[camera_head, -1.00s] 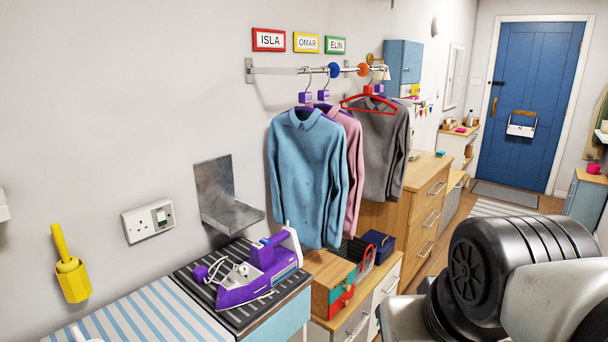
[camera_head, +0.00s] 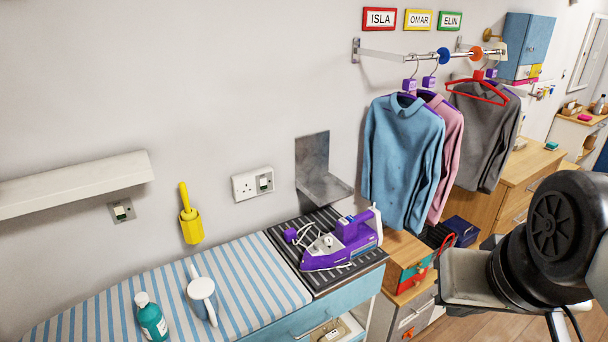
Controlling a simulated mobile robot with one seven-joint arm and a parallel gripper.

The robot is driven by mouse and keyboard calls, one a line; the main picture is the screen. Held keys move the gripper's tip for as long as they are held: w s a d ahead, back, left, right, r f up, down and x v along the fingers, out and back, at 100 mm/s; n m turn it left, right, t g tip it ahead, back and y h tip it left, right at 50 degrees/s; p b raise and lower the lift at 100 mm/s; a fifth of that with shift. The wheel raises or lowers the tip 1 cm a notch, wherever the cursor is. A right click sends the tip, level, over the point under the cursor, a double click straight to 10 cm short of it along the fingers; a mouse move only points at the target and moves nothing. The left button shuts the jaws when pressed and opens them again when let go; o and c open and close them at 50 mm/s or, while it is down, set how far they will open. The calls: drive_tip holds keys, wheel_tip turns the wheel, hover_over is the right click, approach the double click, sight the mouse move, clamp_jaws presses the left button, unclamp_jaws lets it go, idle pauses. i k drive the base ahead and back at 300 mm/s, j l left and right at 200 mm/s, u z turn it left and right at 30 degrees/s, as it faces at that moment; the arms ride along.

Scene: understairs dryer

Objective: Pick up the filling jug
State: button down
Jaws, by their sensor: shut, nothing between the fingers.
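A white jug (camera_head: 208,309), likely the filling jug, stands on the blue-and-white striped board at the lower left. I see it from above, with its round greyish top and a pale part sticking out towards the wall. A teal bottle with a pale cap (camera_head: 151,318) stands to its left, apart from it. My arm shows at the right edge, well to the right of the jug. Its gripper fingers are not visible.
The striped board (camera_head: 255,280) has bare room right of the jug. A purple iron (camera_head: 342,243) rests on a dark ribbed mat beyond it. A white shelf (camera_head: 75,185) juts from the wall at left. Shirts (camera_head: 400,160) hang from a rail above wooden drawers.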

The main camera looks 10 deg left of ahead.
sight(201, 291)
drive_tip(key=u, duration=1.6)
drive_tip(key=i+l+u, duration=0.15)
drive_tip(key=u, duration=0.15)
drive_tip(key=i+l+u, duration=0.25)
drive_tip(key=i, duration=0.1)
